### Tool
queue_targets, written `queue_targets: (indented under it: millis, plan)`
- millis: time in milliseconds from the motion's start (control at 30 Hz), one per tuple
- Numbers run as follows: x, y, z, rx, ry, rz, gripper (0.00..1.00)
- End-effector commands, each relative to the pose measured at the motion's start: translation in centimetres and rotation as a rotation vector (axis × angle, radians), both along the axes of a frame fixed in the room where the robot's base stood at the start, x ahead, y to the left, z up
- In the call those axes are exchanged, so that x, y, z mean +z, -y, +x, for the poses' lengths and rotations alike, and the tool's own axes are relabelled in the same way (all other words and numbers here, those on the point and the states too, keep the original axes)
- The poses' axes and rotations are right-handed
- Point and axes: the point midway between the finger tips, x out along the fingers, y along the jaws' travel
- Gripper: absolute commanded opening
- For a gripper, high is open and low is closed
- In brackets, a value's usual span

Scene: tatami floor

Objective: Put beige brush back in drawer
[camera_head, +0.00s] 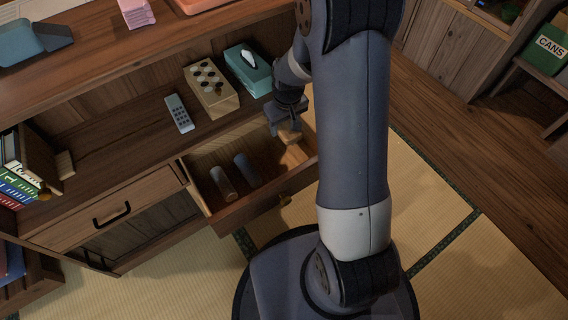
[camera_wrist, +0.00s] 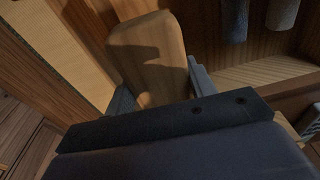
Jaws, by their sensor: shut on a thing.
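The beige brush (camera_head: 291,137) shows as a light wooden block under my gripper, at the right end of the open drawer (camera_head: 262,206). My gripper (camera_head: 287,127) is shut on it. In the wrist view the brush (camera_wrist: 150,60) stands between the two fingers, its rounded end pointing away from the gripper. Its other end is hidden by the gripper body. I cannot tell whether the brush touches the drawer floor. Inside the drawer lie a light grey-brown roll (camera_head: 222,182) and a dark grey roll (camera_head: 245,169), left of the brush.
On the surface behind the drawer are a remote (camera_head: 179,113), a wooden board with round pieces (camera_head: 211,90) and a teal tissue box (camera_head: 248,72). A closed drawer (camera_head: 100,215) is to the left. Tatami floor (camera_head: 470,265) is clear at the right.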

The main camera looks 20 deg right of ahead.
Motion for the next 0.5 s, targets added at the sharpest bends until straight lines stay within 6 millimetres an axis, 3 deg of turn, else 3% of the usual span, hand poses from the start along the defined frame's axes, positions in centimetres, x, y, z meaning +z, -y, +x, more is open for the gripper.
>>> queue_targets:
  millis: [33,367,500]
  plan:
    - [-1.2,0.0,0.1,0.009,0.004,0.001,0.28]
    - [-1.6,0.0,0.1,0.046,0.0,0.003,0.28]
    - [-3.4,0.0,0.1,0.047,-0.002,0.003,0.28]
